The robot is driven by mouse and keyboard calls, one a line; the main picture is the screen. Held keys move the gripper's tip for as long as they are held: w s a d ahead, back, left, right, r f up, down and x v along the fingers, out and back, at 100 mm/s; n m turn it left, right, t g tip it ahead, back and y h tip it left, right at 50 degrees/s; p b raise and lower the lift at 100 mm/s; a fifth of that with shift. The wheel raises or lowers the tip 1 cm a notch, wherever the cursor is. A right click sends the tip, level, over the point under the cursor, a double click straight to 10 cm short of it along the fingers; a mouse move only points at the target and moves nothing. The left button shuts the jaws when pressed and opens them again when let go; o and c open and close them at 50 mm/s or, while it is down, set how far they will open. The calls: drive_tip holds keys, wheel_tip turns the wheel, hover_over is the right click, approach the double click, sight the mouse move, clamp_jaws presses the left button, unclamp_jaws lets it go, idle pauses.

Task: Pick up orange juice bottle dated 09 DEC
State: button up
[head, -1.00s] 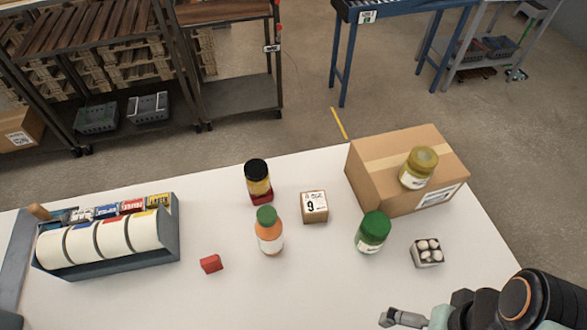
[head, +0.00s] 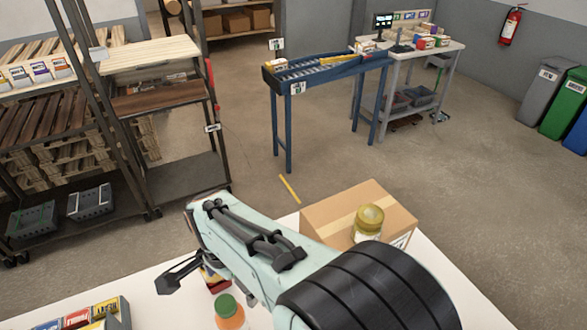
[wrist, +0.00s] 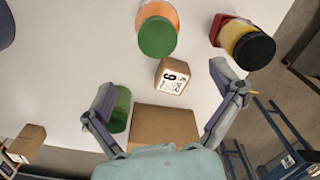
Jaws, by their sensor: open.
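The orange bottle with a green cap (head: 230,312) stands upright at the lower edge of the head view, partly cut off. In the wrist view the orange bottle (wrist: 158,38) is at the top, seen from above, and its green cap hides most of it. I cannot read a date on it. My gripper (wrist: 164,84) is open, with its fingers spread and nothing held. The bottle lies beyond the fingertips, apart from them. In the head view my gripper (head: 178,278) reaches in left of the bottle.
A small box labelled 9 (wrist: 172,77) shows between my fingers. A green-capped jar (wrist: 120,108) is beside the left finger. A black-capped jar (wrist: 247,43) stands near the right finger. A label rack (head: 95,318) is at lower left.

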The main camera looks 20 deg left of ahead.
sight(228, 311)
drive_tip(key=shift+s+a+f, duration=0.4)
drive_tip(key=shift+s+f, duration=0.1)
drive_tip(key=shift+s, duration=0.25)
drive_tip(key=shift+s+a+f+n, duration=0.1)
drive_tip(key=shift+s+f+n, duration=0.05)
drive_tip(key=shift+f+n, duration=0.15)
wheel_tip(228, 311, down, 6)
drive_tip(key=shift+r, duration=0.1)
drive_tip(key=c, duration=1.4)
